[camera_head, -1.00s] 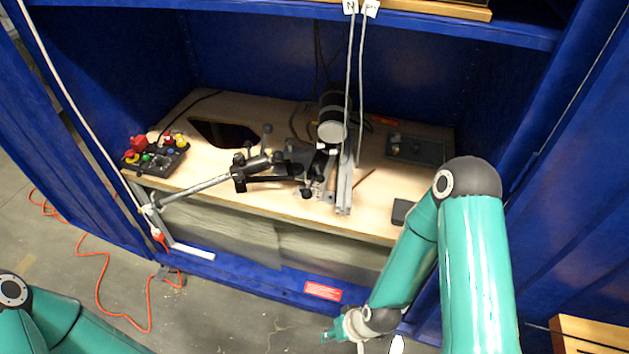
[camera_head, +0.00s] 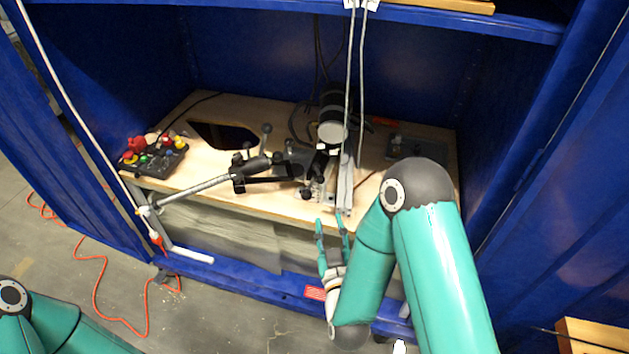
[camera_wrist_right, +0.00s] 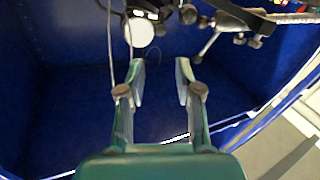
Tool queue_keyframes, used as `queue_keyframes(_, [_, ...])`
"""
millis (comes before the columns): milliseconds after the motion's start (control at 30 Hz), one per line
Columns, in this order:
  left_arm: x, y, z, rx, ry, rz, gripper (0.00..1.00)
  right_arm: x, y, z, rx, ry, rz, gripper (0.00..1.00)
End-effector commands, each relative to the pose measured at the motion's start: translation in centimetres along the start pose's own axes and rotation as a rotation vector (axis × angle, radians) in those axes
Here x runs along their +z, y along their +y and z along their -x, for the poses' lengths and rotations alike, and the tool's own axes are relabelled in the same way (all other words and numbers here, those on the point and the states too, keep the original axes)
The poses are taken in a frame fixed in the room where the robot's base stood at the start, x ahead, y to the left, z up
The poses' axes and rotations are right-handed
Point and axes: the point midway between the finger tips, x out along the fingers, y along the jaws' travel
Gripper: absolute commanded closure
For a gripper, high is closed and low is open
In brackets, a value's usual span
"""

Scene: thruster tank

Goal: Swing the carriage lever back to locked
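The carriage assembly (camera_head: 292,160) sits on the wooden bench, with black clamps, several dark knobs and a pale metal rail (camera_head: 345,190). I cannot tell for certain which part is the carriage lever. One thin lever with a round knob (camera_head: 267,128) stands up at its back left. In the right wrist view a pale lever with a dark knob (camera_wrist_right: 197,58) hangs beyond the fingers. My right gripper (camera_head: 330,219) is open and empty, just in front of the bench edge below the rail's near end. Its spread fingers also show in the right wrist view (camera_wrist_right: 160,68). My left gripper is out of view.
A control box (camera_head: 153,153) with coloured buttons stands at the bench's left. A grey bar (camera_head: 195,188) sticks out front left. Two pale cables (camera_head: 354,90) hang above the rail. A dark plate (camera_head: 418,148) lies at the right. Blue cabinet walls enclose the bench.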

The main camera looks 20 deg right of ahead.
Motion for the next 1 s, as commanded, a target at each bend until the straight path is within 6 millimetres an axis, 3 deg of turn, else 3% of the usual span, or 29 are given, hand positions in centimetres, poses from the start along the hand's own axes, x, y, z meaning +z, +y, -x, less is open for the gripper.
queue_keyframes(600, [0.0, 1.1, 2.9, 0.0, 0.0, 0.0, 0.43, -0.2, 0.1, -12.5, 0.002, 0.001, -0.002, 0.66])
queue_keyframes(800, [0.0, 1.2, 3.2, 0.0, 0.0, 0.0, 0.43, -0.1, 0.0, -14.5, 0.0, 0.0, -0.003, 0.66])
queue_keyframes(1000, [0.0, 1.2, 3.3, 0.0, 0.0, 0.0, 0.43, 0.0, 0.0, -15.0, -0.002, -0.002, -0.002, 0.66])
